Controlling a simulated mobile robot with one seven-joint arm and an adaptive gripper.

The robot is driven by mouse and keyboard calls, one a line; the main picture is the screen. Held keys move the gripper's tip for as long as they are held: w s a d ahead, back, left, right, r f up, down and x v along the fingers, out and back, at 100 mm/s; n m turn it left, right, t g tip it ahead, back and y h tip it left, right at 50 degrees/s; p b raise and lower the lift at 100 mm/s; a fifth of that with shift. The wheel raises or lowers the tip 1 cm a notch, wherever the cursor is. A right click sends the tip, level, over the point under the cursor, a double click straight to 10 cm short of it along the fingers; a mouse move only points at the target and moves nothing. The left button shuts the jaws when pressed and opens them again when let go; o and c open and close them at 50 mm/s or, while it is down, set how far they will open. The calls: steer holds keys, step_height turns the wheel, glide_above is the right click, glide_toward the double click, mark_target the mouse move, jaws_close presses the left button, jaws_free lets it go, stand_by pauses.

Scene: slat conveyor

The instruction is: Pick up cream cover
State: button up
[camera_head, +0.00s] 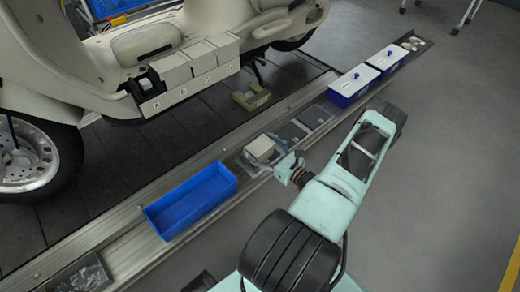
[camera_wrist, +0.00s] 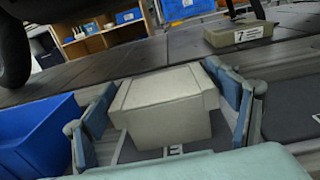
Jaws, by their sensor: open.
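The cream cover (camera_wrist: 164,95) is a box-shaped, pale piece in the middle of the wrist view. It stands on a dark pad on the conveyor, and in the head view it shows small (camera_head: 259,148) at the end of my arm. My gripper (camera_wrist: 170,112) is open. One finger is on the left of the cover and one on the right, with the cover between them. The right finger is very near or touching its side; I cannot tell which. A small gap shows at the left. The cover's underside is hidden.
An empty blue bin (camera_head: 192,200) sits left of the cover on the conveyor (camera_head: 130,250). Blue-and-white boxes (camera_head: 354,83) stand further along. A cream scooter (camera_head: 150,45) with several cream covers on a rack (camera_head: 190,90) stands behind. A labelled block (camera_head: 251,98) lies on the floor slats.

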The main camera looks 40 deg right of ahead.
steer(key=shift+c, duration=0.2)
steer(key=c, duration=1.2)
steer(key=shift+r, duration=0.1)
